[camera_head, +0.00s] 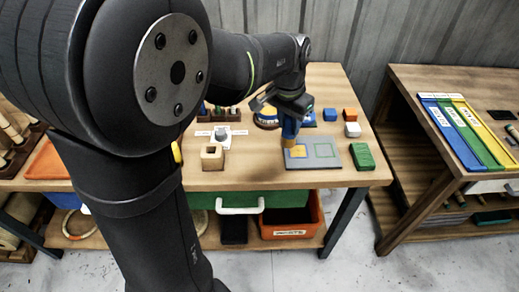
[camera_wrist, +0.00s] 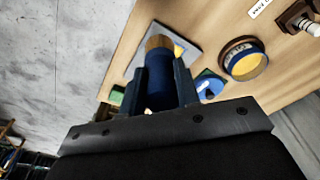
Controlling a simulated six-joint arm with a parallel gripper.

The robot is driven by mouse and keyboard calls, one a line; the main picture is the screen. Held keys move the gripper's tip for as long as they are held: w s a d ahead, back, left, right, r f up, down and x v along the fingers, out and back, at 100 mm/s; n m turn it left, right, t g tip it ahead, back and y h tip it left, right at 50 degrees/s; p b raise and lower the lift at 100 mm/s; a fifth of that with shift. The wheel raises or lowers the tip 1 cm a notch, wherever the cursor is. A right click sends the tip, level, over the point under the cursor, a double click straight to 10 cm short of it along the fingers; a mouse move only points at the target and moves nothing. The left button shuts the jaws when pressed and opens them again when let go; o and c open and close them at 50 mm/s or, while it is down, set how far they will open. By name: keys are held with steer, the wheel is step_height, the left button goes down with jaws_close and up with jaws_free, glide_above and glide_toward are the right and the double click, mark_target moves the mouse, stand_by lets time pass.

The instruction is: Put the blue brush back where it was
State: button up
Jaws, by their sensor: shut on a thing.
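My gripper (camera_head: 289,118) is shut on the blue brush (camera_head: 289,130), and it also shows in the wrist view (camera_wrist: 160,88). The brush has a blue body (camera_wrist: 160,94) and a tan tip (camera_wrist: 158,42) that points down, away from the jaws. It is about upright over the left part of a grey plate (camera_head: 328,163). The plate has a yellow square (camera_head: 298,152) on its left and a green outlined square (camera_head: 325,150) on its right. I cannot tell whether the tip touches the plate. A wooden block with a hole (camera_head: 213,157) stands to the left on the table.
A round blue-rimmed pot with yellow inside (camera_wrist: 244,63) stands behind the plate. A green block (camera_head: 362,157) lies right of the plate. An orange cube (camera_head: 350,114) and a white cube (camera_head: 352,130) stand behind. Bare tabletop (camera_head: 255,165) lies between the wooden block and plate.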

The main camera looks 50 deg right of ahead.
steer(key=shift+s+d+f, duration=0.1)
steer(key=shift+s+f, duration=0.05)
steer(key=shift+w+f, duration=5.4)
steer(key=shift+w, duration=0.25)
steer(key=o, duration=1.1)
steer(key=shift+f, duration=0.15)
steer(key=shift+c, duration=0.2)
step_height(320, 180, up, 12)
steer(key=a, duration=0.1)
steer(key=shift+a, duration=0.2)
